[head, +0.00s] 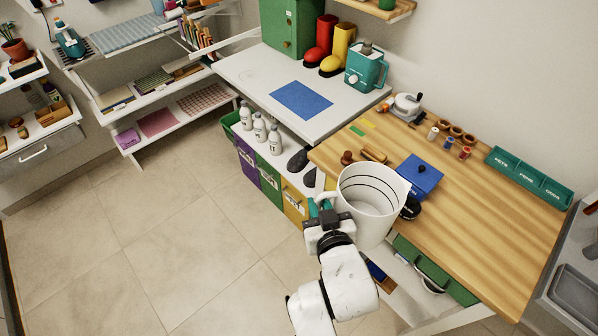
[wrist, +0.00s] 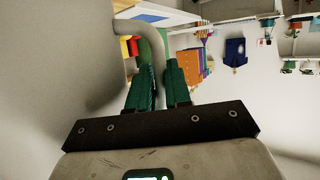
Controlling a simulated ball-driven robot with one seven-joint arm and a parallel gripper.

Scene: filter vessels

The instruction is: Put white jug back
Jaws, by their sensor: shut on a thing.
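The white jug (head: 368,212) is upright and open at the top, with dark lines round its inside. My gripper (head: 322,213) is at its left side, shut on its handle. The jug hangs in front of the wooden table's near edge and hides part of it. In the wrist view the pale handle (wrist: 152,45) passes between the green fingers of my gripper (wrist: 165,85). The jug's wall (wrist: 70,60) fills the left of that view.
The wooden table (head: 480,215) holds a blue box (head: 420,175), small pots and a green tray (head: 528,178). The white table (head: 250,72) has a bare blue mat (head: 301,100), boots and a teal jug (head: 366,68). White bottles (head: 275,139) stand below. Tiled floor is clear at left.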

